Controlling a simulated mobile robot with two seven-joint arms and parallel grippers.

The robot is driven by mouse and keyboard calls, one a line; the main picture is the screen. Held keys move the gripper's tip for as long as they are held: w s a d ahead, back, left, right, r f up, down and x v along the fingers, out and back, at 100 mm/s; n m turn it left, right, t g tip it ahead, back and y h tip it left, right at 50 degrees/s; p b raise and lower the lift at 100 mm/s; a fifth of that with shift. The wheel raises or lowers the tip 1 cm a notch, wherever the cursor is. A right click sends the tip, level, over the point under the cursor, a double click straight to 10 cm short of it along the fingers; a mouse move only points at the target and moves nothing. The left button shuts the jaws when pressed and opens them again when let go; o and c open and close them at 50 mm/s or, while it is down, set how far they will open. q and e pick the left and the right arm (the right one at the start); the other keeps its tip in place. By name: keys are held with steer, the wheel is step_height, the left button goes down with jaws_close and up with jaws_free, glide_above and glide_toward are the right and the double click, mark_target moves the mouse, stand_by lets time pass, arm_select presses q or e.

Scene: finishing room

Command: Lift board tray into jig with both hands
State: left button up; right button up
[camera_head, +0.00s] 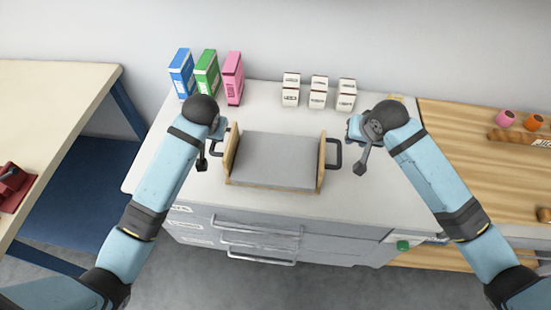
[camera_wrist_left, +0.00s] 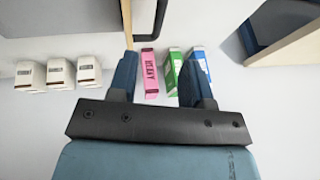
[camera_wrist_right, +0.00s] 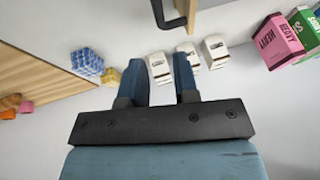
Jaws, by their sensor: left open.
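The board tray (camera_head: 275,160) has a grey bottom, two upright wooden end walls and a black loop handle at each end. It stands on the white cabinet top (camera_head: 300,110). My left gripper (camera_head: 219,130) is open and empty beside the left handle (camera_head: 216,147), apart from it; that handle shows at the top of the left wrist view (camera_wrist_left: 160,18). My right gripper (camera_head: 353,128) is open and empty, just beyond the right handle (camera_head: 335,155), which shows in the right wrist view (camera_wrist_right: 178,22). My wrists partly hide both grippers in the head view. I cannot make out a separate jig.
Blue (camera_head: 181,73), green (camera_head: 206,72) and pink (camera_head: 233,78) boxes stand at the back left. Several small white boxes (camera_head: 317,92) stand at the back middle. A wooden bench (camera_head: 465,170) adjoins right; a table (camera_head: 50,90) stands left across a gap. Drawers (camera_head: 260,238) are below.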

mark_target(213, 143)
arm_select(q)
steer(key=shift+s+d, duration=0.1)
arm_select(e)
steer(key=shift+s+d, duration=0.1)
arm_select(q)
steer(key=x, duration=1.4)
steer(key=shift+r, duration=0.1)
arm_select(e)
steer(key=x, duration=1.3)
steer(key=shift+w+f, duration=0.2)
steer(key=shift+f, duration=0.15)
arm_select(q)
steer(key=c, duration=0.6)
arm_select(e)
jaws_close()
arm_select(q)
jaws_close()
steer(key=shift+r, duration=0.1)
arm_select(e)
steer(key=shift+r, duration=0.15)
